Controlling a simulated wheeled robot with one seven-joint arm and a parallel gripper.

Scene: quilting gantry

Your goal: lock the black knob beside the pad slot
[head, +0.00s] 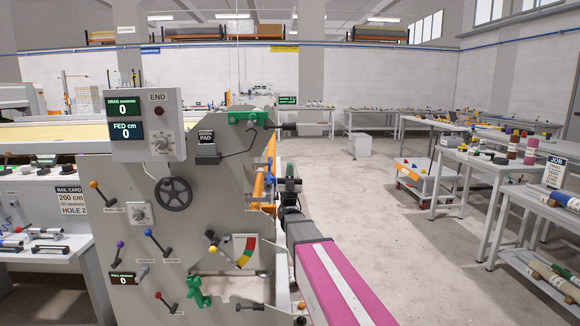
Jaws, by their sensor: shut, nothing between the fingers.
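A dark slot or holder (207,150) sits under a small sign (206,135) reading PAD on the grey end panel (215,190) of the machine. A black knob (289,127) sticks out at the panel's upper right, to the right of the slot and a green clamp (248,118). I cannot tell for sure that it is the task's knob, or whether it is locked. My gripper (289,184) is at the end of my arm, right of the panel and lower in the picture than the knob. It is shut and empty; its fingers are small and unclear.
The panel carries a black handwheel (173,194), several coloured-ball levers, a green handle (197,292) and a display box (145,125). An orange rail (263,185) runs behind it. A white cart (425,182) and tables stand right. The floor between is clear.

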